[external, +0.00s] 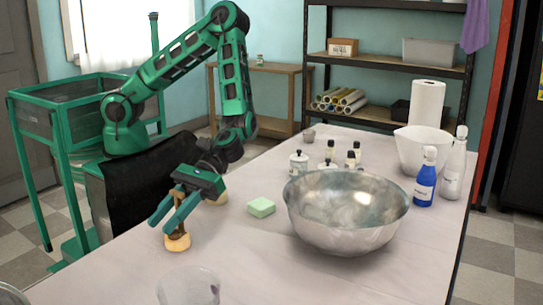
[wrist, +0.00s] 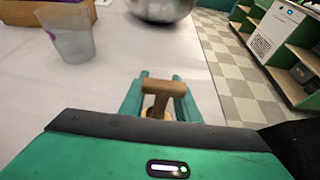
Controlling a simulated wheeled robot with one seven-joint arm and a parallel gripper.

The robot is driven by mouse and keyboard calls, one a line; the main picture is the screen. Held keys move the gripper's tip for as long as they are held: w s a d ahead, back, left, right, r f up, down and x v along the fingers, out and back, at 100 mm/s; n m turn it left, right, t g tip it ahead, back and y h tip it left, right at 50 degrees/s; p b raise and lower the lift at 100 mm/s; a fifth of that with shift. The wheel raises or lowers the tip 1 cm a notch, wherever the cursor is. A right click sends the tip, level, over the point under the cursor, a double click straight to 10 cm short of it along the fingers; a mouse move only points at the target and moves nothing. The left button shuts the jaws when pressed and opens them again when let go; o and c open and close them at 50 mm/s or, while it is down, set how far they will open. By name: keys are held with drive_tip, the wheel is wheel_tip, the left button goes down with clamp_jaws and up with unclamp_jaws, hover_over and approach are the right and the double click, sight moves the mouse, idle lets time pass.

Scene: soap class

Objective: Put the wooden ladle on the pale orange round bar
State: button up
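The pale orange round bar (external: 177,243) lies on the table at the front left in the external view. A brown wooden piece, apparently the wooden ladle (external: 178,226), shows directly above it; whether they touch is not clear. My gripper (external: 161,227) is low over this spot, its two green fingers parted and angled down to the left. In the wrist view the ladle (wrist: 164,88) has a crosspiece over the fingertips and a narrower stem between the fingers (wrist: 160,80). Whether the fingers press on the stem is not clear.
A pale green soap block (external: 261,207) and a large metal bowl (external: 345,235) stand to the right. A clear cup (external: 188,287) stands at the front edge of the picture. Several bottles and jars stand further back.

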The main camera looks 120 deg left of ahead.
drive_tip(key=v, duration=1.2)
idle(0.5)
